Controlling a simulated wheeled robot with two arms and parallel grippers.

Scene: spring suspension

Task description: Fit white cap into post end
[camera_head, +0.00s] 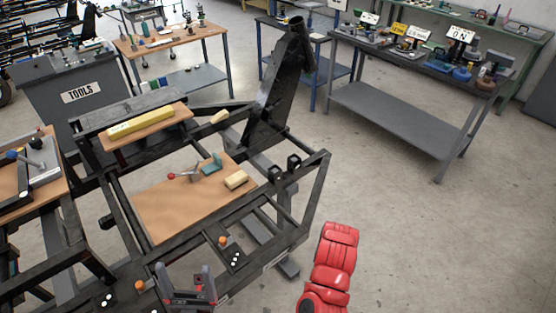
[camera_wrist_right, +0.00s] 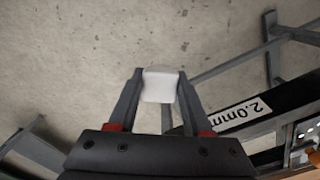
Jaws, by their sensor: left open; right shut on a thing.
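A small white cap (camera_wrist_right: 160,85) is between the fingertips of my right gripper (camera_wrist_right: 158,88) in the right wrist view. The gripper is shut on it and holds it up with bare floor behind. The cap and this gripper do not show in the head view. In the head view, a broad black post (camera_head: 277,85) rises tilted from the frame, with a round tube end (camera_head: 297,21) at its top. I cannot tell which post end matches the cap. My left gripper (camera_head: 187,272) is open and empty over the frame's near edge.
The black welded frame (camera_head: 315,185) carries a wooden board (camera_head: 170,215) with small tools and blocks. A grey TOOLS cabinet (camera_head: 75,95) and workbenches stand behind. Floor (camera_head: 420,230) is open at right.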

